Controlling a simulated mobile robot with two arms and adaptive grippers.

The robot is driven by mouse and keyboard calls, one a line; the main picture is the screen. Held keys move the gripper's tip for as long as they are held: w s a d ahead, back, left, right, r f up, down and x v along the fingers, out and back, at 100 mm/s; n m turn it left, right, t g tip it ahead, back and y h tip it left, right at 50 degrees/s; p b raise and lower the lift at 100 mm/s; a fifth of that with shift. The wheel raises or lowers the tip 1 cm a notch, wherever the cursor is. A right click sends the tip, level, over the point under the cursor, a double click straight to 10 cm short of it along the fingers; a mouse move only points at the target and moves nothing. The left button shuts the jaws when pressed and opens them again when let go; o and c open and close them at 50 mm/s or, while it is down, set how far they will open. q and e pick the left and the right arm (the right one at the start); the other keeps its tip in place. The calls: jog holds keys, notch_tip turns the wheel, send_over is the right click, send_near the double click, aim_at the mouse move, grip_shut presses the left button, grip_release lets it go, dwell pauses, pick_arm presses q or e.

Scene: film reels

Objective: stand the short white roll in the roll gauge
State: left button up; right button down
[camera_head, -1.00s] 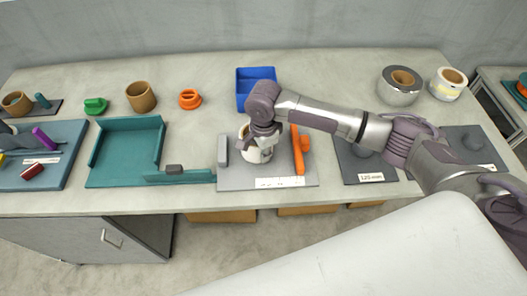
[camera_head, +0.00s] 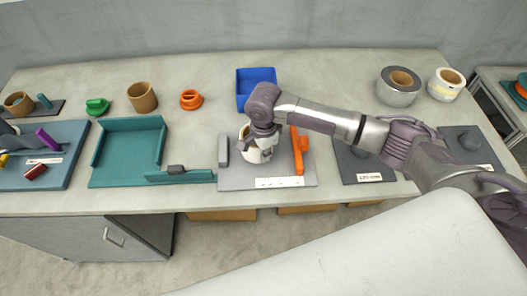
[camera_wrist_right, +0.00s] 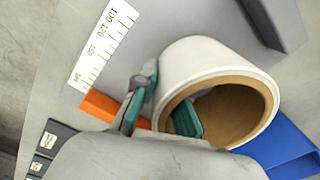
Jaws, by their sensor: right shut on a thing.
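The short white roll (camera_head: 254,155) has a white outside and a brown core. It is upright over the roll gauge's grey plate (camera_head: 228,183), between the grey stop (camera_head: 223,150) and the orange jaw (camera_head: 298,152). My right gripper (camera_head: 263,136) is shut on the roll's wall. In the right wrist view the roll (camera_wrist_right: 185,65) has one teal fingertip inside its core and the other outside. Whether its underside touches the plate is hard to tell. The gauge's white scale (camera_wrist_right: 108,45) lies in front of the roll. My left gripper is not in view.
A blue bin (camera_head: 255,85) stands behind the gauge. A teal tray (camera_head: 130,150) is at left, and a dark labelled board (camera_head: 365,168) at right. Brown, orange and green pieces stand along the back left. Two larger rolls (camera_head: 398,90) stand back right.

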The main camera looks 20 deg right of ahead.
jog(key=shift+f, duration=0.45)
jog(key=c, duration=1.5)
grip_release()
notch_tip(320, 180, up, 8)
jog(key=p, duration=1)
jog(key=shift+r, duration=0.15)
jog(key=shift+s+r+p, duration=0.1)
jog(key=shift+r+p, duration=0.55)
jog(key=shift+r, duration=0.65)
